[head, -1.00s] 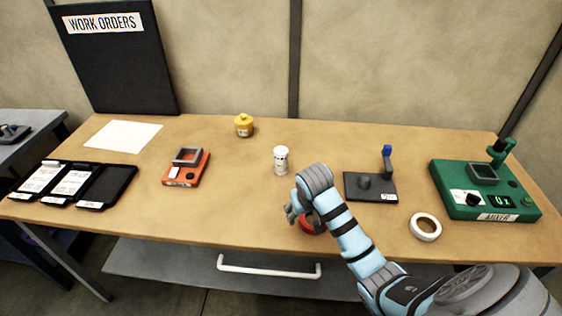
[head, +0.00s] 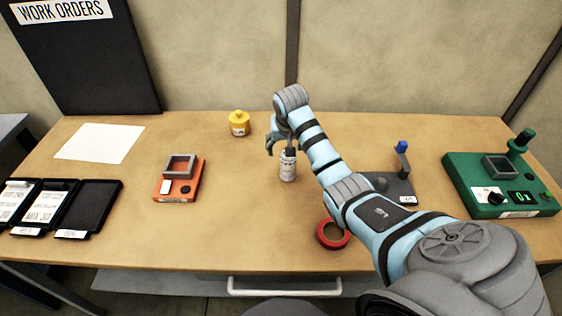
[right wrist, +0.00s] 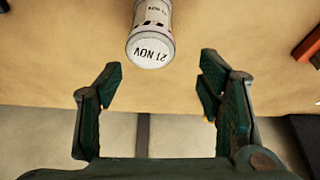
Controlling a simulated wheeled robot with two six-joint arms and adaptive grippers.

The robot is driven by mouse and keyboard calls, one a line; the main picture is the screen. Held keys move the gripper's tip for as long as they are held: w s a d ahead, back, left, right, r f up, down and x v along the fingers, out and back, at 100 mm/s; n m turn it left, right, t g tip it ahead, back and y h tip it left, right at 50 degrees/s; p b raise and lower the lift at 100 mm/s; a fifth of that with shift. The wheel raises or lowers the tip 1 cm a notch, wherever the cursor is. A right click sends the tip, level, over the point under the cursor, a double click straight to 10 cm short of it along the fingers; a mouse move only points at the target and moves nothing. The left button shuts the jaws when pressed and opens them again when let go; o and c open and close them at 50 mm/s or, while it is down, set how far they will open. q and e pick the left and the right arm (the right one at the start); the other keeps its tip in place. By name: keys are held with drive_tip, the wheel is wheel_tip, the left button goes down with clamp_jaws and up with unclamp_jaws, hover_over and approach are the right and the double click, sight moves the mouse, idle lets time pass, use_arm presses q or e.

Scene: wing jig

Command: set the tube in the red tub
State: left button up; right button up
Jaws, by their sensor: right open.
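The tube (head: 288,168) is a white upright cylinder with a dark-marked label, standing mid-table. In the right wrist view its top (right wrist: 151,48) reads "21 NOV". My right gripper (head: 279,143) is above and close to the tube, partly covering it in the head view. In the right wrist view the gripper (right wrist: 158,82) is open and empty, with the tube off to the upper side of its fingers. A round, low red thing (head: 321,233) lies nearer the front edge; I cannot tell whether it has a floor. My left gripper is not in view.
A yellow jar (head: 239,124) stands behind left of the tube. An orange device (head: 180,190) and black trays (head: 90,208) lie left. A grey stand (head: 404,187) and a green mixer (head: 512,207) stand right. The table between the orange device and tube is clear.

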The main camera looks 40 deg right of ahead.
sight(288, 159)
drive_tip(key=f, duration=0.1)
drive_tip(key=s+d+f, duration=0.1)
drive_tip(key=f, duration=0.1)
drive_tip(key=shift+s+d+f+b, duration=0.1)
drive_tip(key=shift+d+f+b, duration=0.1)
drive_tip(key=shift+b, duration=0.15)
drive_tip(key=x, duration=0.2)
drive_tip(key=b+x, duration=0.1)
drive_tip(key=x, duration=0.1)
drive_tip(key=w+x, duration=0.1)
drive_tip(key=x, duration=0.1)
drive_tip(key=shift+w+a+r, duration=0.1)
drive_tip(key=shift+a+r, duration=0.1)
drive_tip(key=shift+a, duration=0.05)
drive_tip(key=shift+w+f, duration=0.1)
drive_tip(key=shift+s+r, duration=0.3)
drive_tip(key=shift+c, duration=0.7)
drive_tip(key=shift+s, duration=0.15)
drive_tip(key=c, duration=0.3)
drive_tip(key=shift+r, duration=0.1)
drive_tip(key=c, duration=0.9)
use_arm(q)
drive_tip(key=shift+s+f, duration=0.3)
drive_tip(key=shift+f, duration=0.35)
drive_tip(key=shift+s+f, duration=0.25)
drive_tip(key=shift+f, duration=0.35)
